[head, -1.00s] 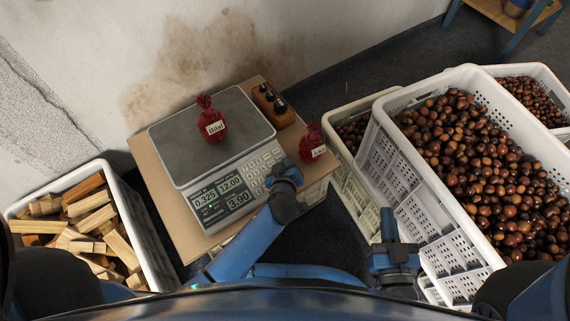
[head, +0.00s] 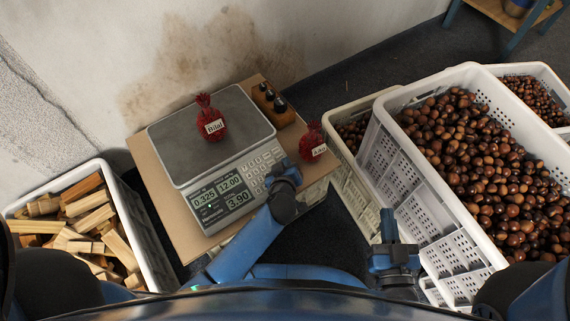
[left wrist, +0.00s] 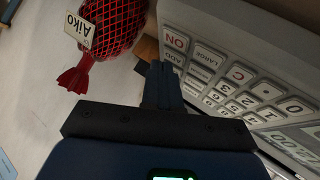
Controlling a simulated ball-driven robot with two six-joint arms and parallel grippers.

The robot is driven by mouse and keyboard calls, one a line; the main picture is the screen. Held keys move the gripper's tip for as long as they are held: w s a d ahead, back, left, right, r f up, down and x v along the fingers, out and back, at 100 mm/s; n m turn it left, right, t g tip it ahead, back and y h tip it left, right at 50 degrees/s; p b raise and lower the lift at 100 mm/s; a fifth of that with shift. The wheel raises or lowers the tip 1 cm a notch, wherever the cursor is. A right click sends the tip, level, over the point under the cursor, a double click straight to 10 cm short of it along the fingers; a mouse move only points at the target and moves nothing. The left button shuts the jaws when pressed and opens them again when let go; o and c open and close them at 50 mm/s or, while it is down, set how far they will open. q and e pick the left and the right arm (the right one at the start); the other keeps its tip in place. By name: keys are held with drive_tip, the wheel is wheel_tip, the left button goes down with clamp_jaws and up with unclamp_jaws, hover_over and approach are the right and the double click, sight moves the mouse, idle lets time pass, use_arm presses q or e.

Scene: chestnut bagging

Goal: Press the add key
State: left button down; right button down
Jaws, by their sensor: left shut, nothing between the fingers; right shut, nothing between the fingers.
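The scale (head: 181,174) stands on a board, with its keypad (head: 262,165) at the right of its lit display (head: 222,195). The display reads about 0.325, 12.00 and 3.90. In the left wrist view the ADD key (left wrist: 174,57) sits beside the ON key (left wrist: 176,41), partly covered by my fingers. My left gripper (head: 283,170) is shut and empty at the keypad's right edge; its fingertips (left wrist: 159,68) lie close to the ADD key. I cannot tell whether they touch it. My right gripper (head: 388,222) is shut and empty, away from the scale.
A red net bag labelled Bilal (head: 210,122) sits on the scale's plate. Chestnut crates (head: 408,180) are at the right, a wood crate (head: 148,235) at the left.

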use_arm(q)
drive_tip(key=shift+w+f+b, duration=0.1)
drive_tip(key=shift+f+b, duration=0.2)
drive_tip(key=shift+b, duration=0.05)
idle(0.6)
idle(0.4)
drive_tip(key=shift+s+r+p, duration=0.2)
drive_tip(key=shift+r+p, duration=0.25)
drive_tip(key=shift+r, duration=0.25)
drive_tip(key=shift+d, duration=0.1)
drive_tip(key=shift+s+d+r+p, duration=0.2)
drive_tip(key=shift+r+p, duration=0.35)
drive_tip(key=shift+r, duration=0.25)
drive_tip(key=shift+s+d+r+p, duration=0.1)
drive_tip(key=shift+s+r+p, duration=0.15)
drive_tip(key=shift+r+p, duration=0.45)
drive_tip(key=shift+s+d+r+p, duration=0.2)
drive_tip(key=shift+r+p, duration=0.25)
drive_tip(key=shift+r, duration=0.4)
